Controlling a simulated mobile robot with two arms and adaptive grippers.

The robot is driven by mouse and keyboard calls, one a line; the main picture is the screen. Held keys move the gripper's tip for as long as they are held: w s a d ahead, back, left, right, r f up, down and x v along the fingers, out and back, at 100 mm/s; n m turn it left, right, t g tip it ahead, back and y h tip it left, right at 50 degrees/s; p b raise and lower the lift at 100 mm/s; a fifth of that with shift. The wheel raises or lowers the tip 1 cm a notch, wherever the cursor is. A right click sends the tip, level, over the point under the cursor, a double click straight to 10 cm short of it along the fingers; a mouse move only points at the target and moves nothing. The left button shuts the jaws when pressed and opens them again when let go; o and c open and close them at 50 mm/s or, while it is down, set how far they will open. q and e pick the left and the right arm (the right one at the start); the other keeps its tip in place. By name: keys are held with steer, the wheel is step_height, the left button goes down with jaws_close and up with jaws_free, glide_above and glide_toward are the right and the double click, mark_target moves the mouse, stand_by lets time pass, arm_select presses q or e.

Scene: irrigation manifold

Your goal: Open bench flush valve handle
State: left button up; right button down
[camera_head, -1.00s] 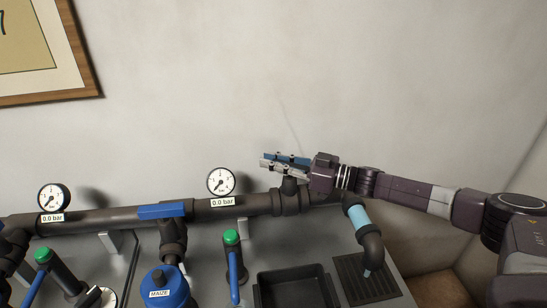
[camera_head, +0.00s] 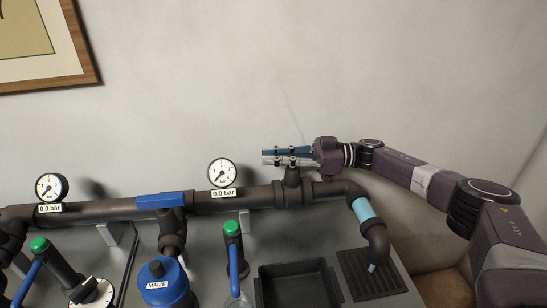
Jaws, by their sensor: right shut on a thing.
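The flush valve stands on a short stem (camera_head: 292,177) on top of the dark pipe, near its right end. Its blue handle (camera_head: 286,151) lies roughly level and points left along the pipe. My right gripper (camera_head: 268,156) reaches in from the right and is shut on this handle, with a grey finger along its near side. The fingers hide part of the handle. My left gripper is out of view.
Below are a blue-capped canister (camera_head: 160,270), green-topped valves (camera_head: 233,229), a black tray (camera_head: 298,284) and a drain grate (camera_head: 372,276).

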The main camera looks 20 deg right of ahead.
steer(key=shift+a+r, duration=0.1)
steer(key=c, duration=1.8)
jaws_free()
steer(key=shift+a, duration=0.1)
steer(key=shift+c, duration=0.2)
steer(key=shift+d, duration=0.45)
steer(key=v, duration=1.1)
steer(key=shift+s, duration=0.2)
steer(key=shift+o, duration=0.4)
